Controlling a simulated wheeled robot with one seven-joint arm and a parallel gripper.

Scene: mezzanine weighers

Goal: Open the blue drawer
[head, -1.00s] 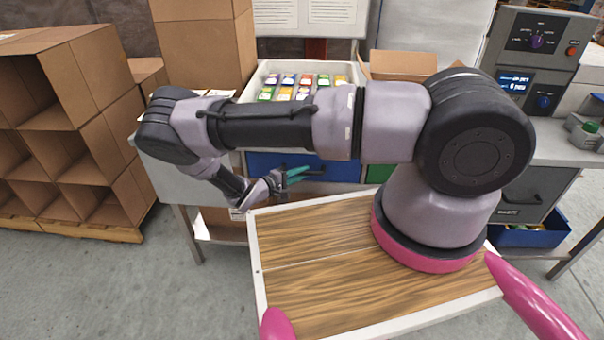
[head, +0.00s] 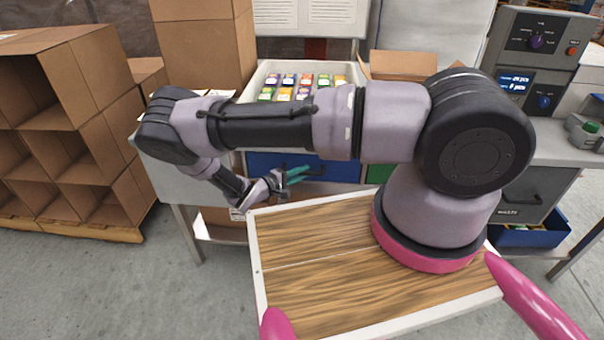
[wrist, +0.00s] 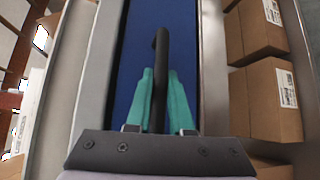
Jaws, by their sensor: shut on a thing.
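The blue drawer (head: 345,169) sits under the bench top, behind my arm in the head view. Its blue front (wrist: 187,30) fills the middle of the wrist view and looks flush with the grey frame around it. A black bar handle (wrist: 161,75) stands out from this front. My gripper (head: 295,175) has teal fingers. In the wrist view the fingers (wrist: 160,85) lie on either side of the handle and are shut on it. My arm hides part of the drawer in the head view.
A green drawer front (head: 379,173) is just right of the blue one. A white bin of colourful packets (head: 300,78) stands on the bench above. Cardboard boxes (head: 75,120) are stacked at left. A control unit (head: 535,60) stands at right.

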